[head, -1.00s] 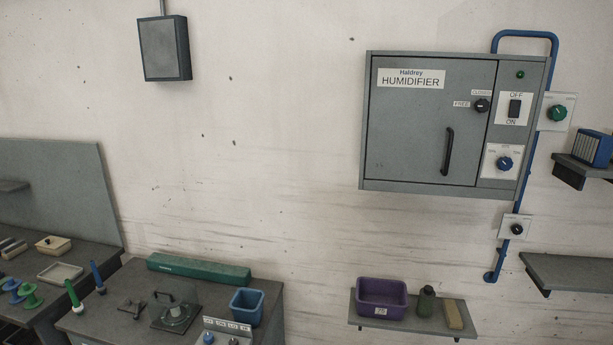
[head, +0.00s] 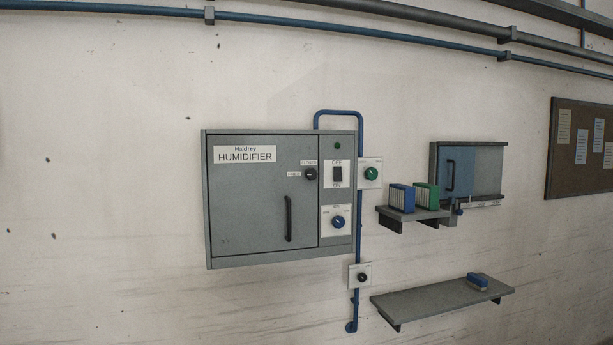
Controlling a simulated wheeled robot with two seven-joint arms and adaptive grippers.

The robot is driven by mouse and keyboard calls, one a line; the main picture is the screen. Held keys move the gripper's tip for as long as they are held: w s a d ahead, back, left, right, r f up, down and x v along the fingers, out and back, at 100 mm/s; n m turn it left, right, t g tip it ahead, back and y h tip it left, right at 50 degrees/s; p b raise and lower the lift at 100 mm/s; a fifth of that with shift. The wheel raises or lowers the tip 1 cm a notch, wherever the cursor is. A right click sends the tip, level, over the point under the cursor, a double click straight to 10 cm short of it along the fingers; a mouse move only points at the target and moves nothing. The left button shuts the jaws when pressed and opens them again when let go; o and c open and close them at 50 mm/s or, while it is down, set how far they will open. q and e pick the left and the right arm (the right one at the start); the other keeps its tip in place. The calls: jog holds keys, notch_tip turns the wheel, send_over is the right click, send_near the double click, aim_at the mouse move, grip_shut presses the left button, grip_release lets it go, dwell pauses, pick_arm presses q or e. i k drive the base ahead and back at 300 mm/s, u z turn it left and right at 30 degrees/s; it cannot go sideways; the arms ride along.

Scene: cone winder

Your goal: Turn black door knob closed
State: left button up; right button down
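The black door knob (head: 310,174) is a small round knob near the upper right of the grey humidifier door (head: 250,210) in the head view. Small labels sit above it and to its left; the left one seems to read FREE, the upper one is too small to read surely now. The knob's exact angle is too small to tell. The door lies flush in the humidifier cabinet (head: 280,262) and has a black vertical handle (head: 288,218). Neither of my grippers shows in the view.
Right of the door are a black OFF/ON switch (head: 338,174), a blue knob (head: 338,222), a green knob (head: 371,173) and a lower black knob (head: 362,278). Shelves (head: 440,300) jut from the wall at right. A blue pipe (head: 354,310) runs beside the cabinet.

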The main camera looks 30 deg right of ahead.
aim_at(312, 174)
jog(key=u, duration=0.15)
jog(key=k, duration=0.35)
jog(key=z, duration=0.8)
jog(key=i, duration=1.05)
jog(key=u, duration=0.75)
